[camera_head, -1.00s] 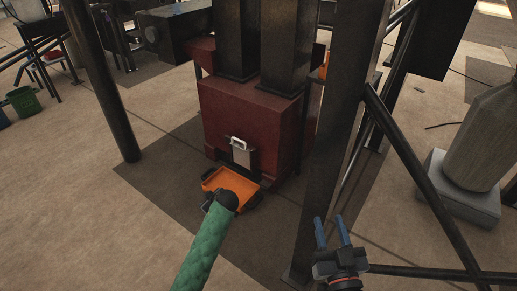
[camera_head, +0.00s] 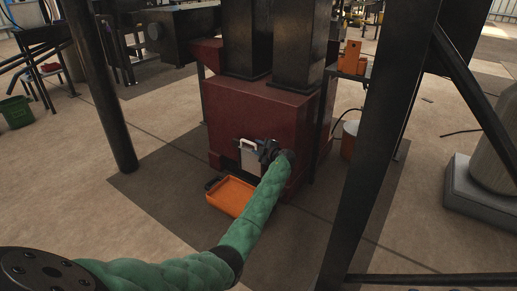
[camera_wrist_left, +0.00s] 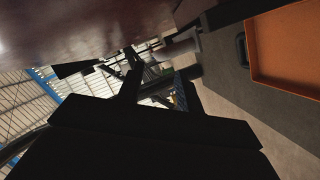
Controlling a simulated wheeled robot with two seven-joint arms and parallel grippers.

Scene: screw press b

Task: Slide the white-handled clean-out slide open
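The clean-out slide is a grey plate (camera_head: 252,163) with a white handle (camera_head: 247,145) at its top, low on the front of the dark red press box (camera_head: 262,113). My left gripper (camera_head: 268,151) is just right of the handle, close to the plate. I cannot tell whether it touches either. The white handle cannot be made out there. My right gripper is not in view.
An orange tray (camera_head: 231,196) lies on the floor below the slide, and its edge shows in the left wrist view (camera_wrist_left: 283,70). Dark posts stand at left (camera_head: 100,95) and right (camera_head: 362,150). A white-and-orange bucket (camera_head: 349,138) is behind the right post.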

